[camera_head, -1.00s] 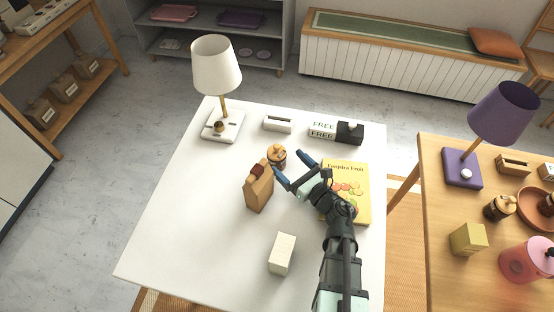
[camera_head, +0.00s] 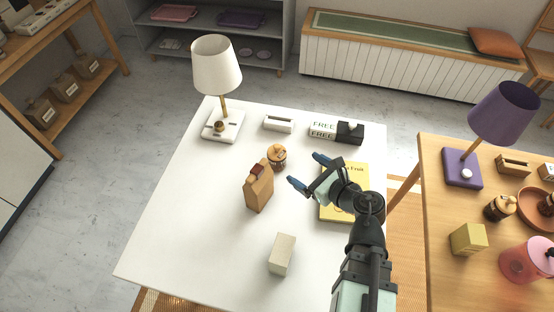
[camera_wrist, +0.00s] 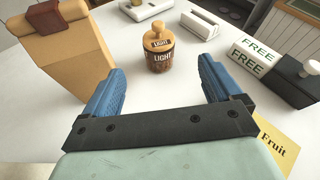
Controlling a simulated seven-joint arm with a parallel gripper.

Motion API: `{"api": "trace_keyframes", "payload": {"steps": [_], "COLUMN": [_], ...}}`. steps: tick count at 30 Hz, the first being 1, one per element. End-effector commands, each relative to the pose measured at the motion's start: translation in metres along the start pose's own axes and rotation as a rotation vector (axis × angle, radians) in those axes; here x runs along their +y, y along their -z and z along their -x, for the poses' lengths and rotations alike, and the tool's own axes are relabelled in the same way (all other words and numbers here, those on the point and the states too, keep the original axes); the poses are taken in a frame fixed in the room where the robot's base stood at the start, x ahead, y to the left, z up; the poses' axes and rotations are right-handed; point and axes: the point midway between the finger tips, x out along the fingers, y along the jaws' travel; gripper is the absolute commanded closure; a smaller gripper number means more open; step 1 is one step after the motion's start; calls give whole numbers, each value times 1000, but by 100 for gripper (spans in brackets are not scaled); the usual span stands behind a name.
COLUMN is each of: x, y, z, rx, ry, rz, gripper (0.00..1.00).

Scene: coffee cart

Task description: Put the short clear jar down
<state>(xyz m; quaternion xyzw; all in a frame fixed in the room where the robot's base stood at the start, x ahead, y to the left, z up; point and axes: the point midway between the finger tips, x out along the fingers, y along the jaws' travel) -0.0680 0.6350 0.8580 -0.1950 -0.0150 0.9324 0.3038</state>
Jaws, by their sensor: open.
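The short clear jar (camera_head: 277,156) stands upright on the white table (camera_head: 185,215). It has dark brown contents and a tan wooden lid. In the wrist view the jar (camera_wrist: 159,50) stands ahead of my fingers, with a "LIGHT" label facing me. My gripper (camera_head: 306,169) is open and empty, to the right of the jar and apart from it. In the wrist view the blue fingers (camera_wrist: 162,88) are spread wide with only table between them.
A tan carton (camera_head: 259,187) stands left of my gripper. A yellow book (camera_head: 357,178) lies partly under my arm. A cream block (camera_head: 282,254) is at the front. White boxes marked FREE (camera_head: 322,131), a small white holder (camera_head: 278,122) and a white lamp (camera_head: 216,66) are at the back.

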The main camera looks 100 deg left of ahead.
Motion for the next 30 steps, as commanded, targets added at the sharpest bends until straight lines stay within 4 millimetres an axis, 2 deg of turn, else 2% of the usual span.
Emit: {"api": "trace_keyframes", "payload": {"steps": [3, 10, 21, 25, 30], "x": [1, 1, 0, 1, 1], "y": [6, 7, 8, 8, 8], "z": [0, -6, -65, -80, -87], "rx": [32, 32, 31, 30, 30], "ry": [-5, -7, -7, -8, -5], "rz": [-71, -155, -157, -157, -157], "gripper": [8, 8, 8, 8, 8]}}
